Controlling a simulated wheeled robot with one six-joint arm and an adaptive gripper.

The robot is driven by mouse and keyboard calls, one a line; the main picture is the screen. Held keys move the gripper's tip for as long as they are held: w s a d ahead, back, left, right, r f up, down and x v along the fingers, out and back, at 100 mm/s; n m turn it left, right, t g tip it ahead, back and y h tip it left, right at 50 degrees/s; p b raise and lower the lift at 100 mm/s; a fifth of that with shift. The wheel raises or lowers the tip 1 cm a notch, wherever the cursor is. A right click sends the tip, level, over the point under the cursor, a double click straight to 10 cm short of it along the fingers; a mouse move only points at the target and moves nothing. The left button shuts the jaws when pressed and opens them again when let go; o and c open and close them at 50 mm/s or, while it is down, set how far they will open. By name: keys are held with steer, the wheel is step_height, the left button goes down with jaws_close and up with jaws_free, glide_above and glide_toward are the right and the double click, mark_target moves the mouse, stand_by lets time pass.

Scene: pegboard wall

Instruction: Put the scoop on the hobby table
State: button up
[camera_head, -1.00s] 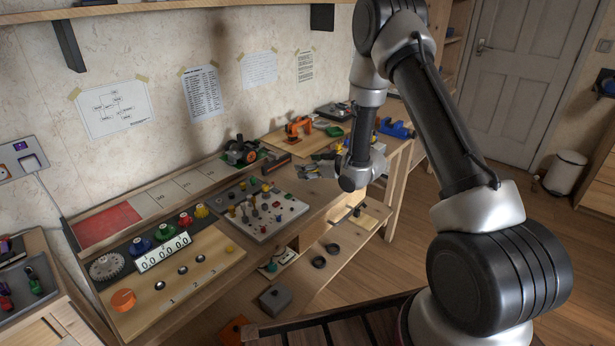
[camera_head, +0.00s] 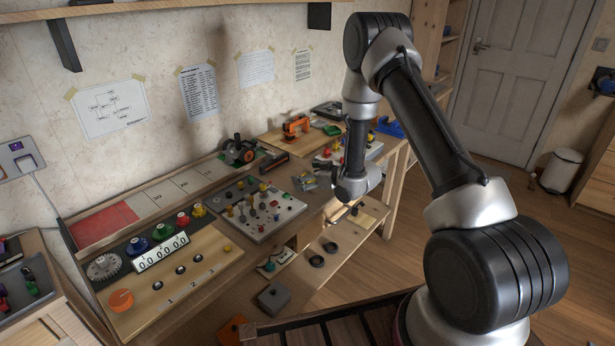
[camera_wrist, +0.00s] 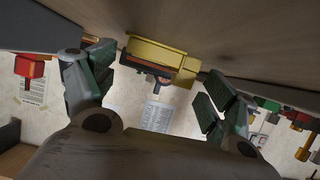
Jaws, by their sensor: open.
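My gripper (camera_wrist: 158,75) is open in the wrist view, its two dark green fingers spread wide. A yellow block-like thing (camera_wrist: 172,58) with a dark and orange-brown part shows beyond and between the fingers, apart from them as far as I can tell. I cannot tell whether it is the scoop. In the head view my gripper (camera_head: 308,182) hangs low over the long wooden workbench (camera_head: 318,207), which I take for the hobby table. It is small there. No scoop can be made out clearly in the head view.
A grey peg plate (camera_head: 262,228) with several pegs lies left of my gripper. A dark tool with an orange end (camera_head: 274,162) lies behind it. A wooden panel with knobs and counter (camera_head: 215,262) is at front left. A lower shelf with two dark rings (camera_head: 330,247) juts out in front.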

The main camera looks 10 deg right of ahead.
steer(key=shift+r, duration=0.2)
steer(key=v, duration=1.2)
steer(key=s+d+r+m+g+h, duration=0.1)
steer(key=s+d+r+h, duration=0.25)
steer(key=r, duration=0.35)
steer(key=s+d+r+m+g+h, duration=0.1)
steer(key=s+d+r+h, duration=0.1)
steer(key=d+r, duration=0.35)
steer(key=s+d+r+m+h, duration=0.1)
steer(key=s+d+r+h, duration=0.1)
steer(key=r, duration=0.6)
steer(key=s+r+m+g, duration=0.1)
steer(key=s+r, duration=0.1)
steer(key=s, duration=0.7)
steer(key=s+a+r+m+g, duration=0.1)
steer(key=s+r+m+g, duration=0.1)
steer(key=s, duration=0.7)
steer(key=s+a+r+m+g, duration=0.1)
steer(key=s+r+g, duration=0.1)
steer(key=s, duration=0.7)
steer(key=shift+s+a+r, duration=0.25)
steer(key=shift+r, duration=0.3)
